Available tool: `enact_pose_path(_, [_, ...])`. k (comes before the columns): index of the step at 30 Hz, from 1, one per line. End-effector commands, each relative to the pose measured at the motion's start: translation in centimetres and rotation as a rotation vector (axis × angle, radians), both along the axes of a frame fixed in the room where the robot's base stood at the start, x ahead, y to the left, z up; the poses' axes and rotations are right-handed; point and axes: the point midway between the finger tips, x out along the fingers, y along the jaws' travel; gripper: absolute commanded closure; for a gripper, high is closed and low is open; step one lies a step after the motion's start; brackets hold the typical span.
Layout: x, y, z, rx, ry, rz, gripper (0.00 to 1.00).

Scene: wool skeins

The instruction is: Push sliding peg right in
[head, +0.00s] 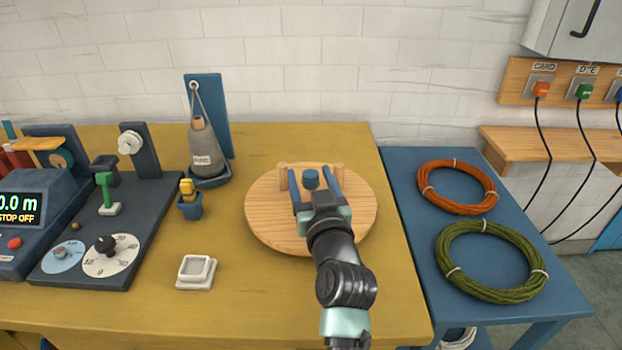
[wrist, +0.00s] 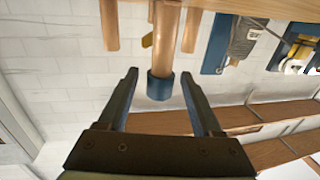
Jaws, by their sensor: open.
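A round wooden board (head: 262,215) lies on the yellow table. A peg with a blue end (head: 311,180) shows on it in the head view. In the wrist view the peg has a wooden shaft (wrist: 166,40) and a blue cap (wrist: 160,88). My gripper (head: 313,172) is open over the board, its two fingers on either side of the blue end. In the wrist view my gripper (wrist: 160,74) has visible gaps between both fingers and the cap. Two plain wooden pegs, a left one (head: 283,177) and a right one (head: 339,174), stand beside the fingers. My gripper partly hides the board.
A grey cone of wool (head: 204,150) stands on a blue holder behind left. A small blue pot (head: 190,207) and a white square dish (head: 196,271) are left of the board. A dark panel with dials (head: 106,256) is further left. A blue side table (head: 478,233) holds wool coils.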

Motion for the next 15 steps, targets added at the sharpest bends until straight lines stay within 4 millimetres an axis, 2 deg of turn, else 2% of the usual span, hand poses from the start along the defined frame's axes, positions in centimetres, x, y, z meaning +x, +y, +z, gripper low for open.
enact_pose_path(4, [-0.5, -0.1, 0.0, 0.000, 0.000, -0.001, 0.33])
enact_pose_path(8, [-2.0, -0.5, -0.1, 0.001, 0.002, -0.002, 0.33])
enact_pose_path(15, [-6.8, -1.4, -0.1, 0.002, 0.002, -0.002, 0.33])
